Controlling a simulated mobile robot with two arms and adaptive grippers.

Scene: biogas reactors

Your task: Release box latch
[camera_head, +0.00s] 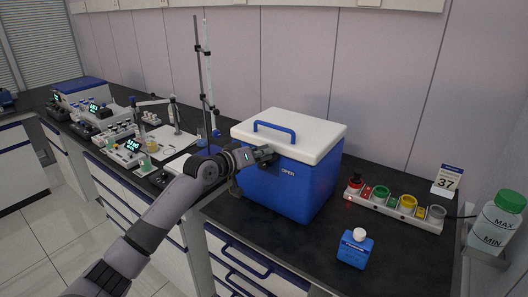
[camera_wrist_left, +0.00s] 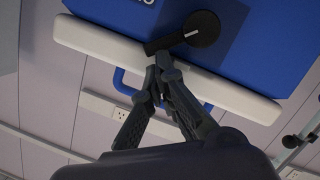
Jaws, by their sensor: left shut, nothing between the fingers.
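A blue box (camera_head: 285,190) with a white lid (camera_head: 300,132) stands on the dark bench; the lid is down and has a blue handle (camera_head: 274,128). The wrist view shows the box (camera_wrist_left: 265,45) upside down, with a black round latch (camera_wrist_left: 203,28) on its front. The latch has a white mark and a dark arm reaching toward the lid edge. My left gripper (camera_head: 268,154) is at the box's upper front, covering the latch in the head view. Its fingers (camera_wrist_left: 162,62) are shut and empty, with tips at the latch arm; I cannot tell if they touch it.
A blue bottle (camera_head: 355,248) with a white cap stands front right. A white rack of coloured pots (camera_head: 394,206) and a calendar (camera_head: 448,180) stand right of the box. A green-capped bottle (camera_head: 497,225) is at far right. Lab instruments and a stand (camera_head: 198,75) are at left.

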